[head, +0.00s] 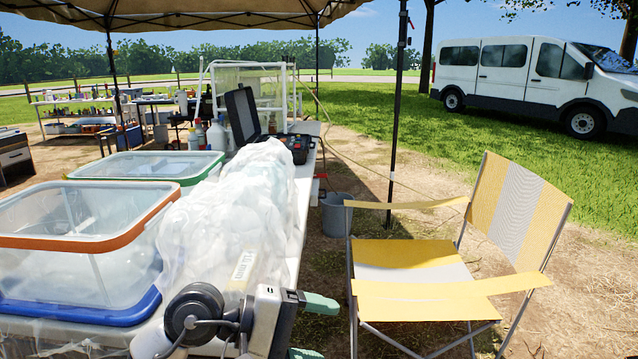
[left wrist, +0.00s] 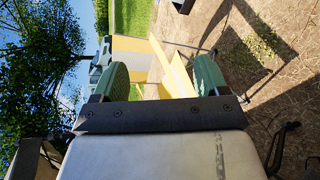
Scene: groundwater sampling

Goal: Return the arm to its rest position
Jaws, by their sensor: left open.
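My left gripper (head: 314,328) is at the bottom centre of the head view, with its green fingertips spread apart. It is just right of the table (head: 305,190) and left of the yellow chair. In the left wrist view the gripper (left wrist: 163,77) is open, with nothing between its fingers. The yellow and white chair (left wrist: 150,48) shows beyond them, apart from the fingers. My right gripper is not in either view.
Clear plastic sheeting (head: 235,205) is bunched on the table beside my left arm. Clear bins with orange (head: 75,243) and green (head: 148,166) rims stand left. The yellow folding chair (head: 410,260) stands right. A grey bucket (head: 337,214) and a canopy pole (head: 398,110) stand behind.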

